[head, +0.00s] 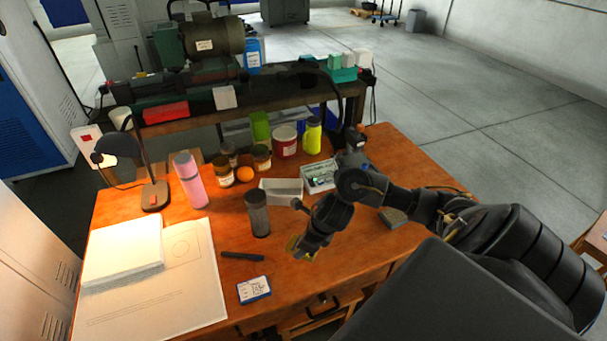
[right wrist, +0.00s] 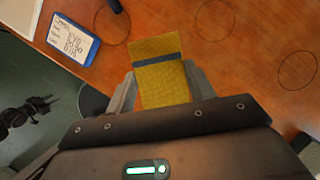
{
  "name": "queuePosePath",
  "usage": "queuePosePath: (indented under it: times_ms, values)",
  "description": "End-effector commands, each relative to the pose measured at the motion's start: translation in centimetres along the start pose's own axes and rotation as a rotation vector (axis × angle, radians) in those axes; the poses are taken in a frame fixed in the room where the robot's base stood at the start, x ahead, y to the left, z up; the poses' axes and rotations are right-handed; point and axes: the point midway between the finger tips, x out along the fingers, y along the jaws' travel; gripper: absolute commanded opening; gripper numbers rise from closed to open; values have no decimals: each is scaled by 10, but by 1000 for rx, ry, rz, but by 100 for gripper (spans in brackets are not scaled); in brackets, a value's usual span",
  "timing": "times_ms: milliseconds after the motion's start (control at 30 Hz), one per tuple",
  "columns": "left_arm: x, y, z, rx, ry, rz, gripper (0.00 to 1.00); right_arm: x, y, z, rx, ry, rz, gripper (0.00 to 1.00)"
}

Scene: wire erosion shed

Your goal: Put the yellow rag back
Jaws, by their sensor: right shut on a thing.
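My right gripper (right wrist: 160,85) is shut on the yellow rag (right wrist: 160,60), a small folded yellow cloth with a dark stripe. In the head view the rag (head: 293,246) is partly hidden by my right gripper (head: 302,250), just above the front part of the wooden table. The rag appears held over the tabletop; I cannot tell whether it touches it. A dark jointed shape (right wrist: 22,115) at the left of the right wrist view, over the floor, may be my left gripper; its jaws are unclear. The head view does not show my left arm.
A labelled card (head: 254,289) and a black marker (head: 242,256) lie left of the rag. A dark cylinder (head: 258,216), a white box (head: 281,190) and a parts tray (head: 318,177) stand behind. Circles are drawn on the bare tabletop. A drawer (head: 318,314) shows below the front edge.

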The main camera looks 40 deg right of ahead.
Motion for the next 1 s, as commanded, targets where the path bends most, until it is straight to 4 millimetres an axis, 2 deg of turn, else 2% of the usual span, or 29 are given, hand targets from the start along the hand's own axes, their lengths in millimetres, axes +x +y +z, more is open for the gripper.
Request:
queuePosePath:
  times_ms: [100, 333, 600, 967, 1000]
  values:
    - [2, 0, 0, 0, 0, 0, 36, 11, -7, 0, 1, 1, 1, 32]
    - [3, 0, 0, 0, 0, 0, 36, 17, -11, 0, 1, 0, 0, 32]
    - [-1, 0, -1, 0, 1, 0, 36, 46, -13, -11, 1, 1, 1, 32]
    - [3, 0, -1, 0, 2, 0, 36, 51, -14, -12, -3, -1, -1, 32]
    - [2, 0, -1, 0, 2, 0, 36, 50, -14, -12, -2, -1, -1, 56]
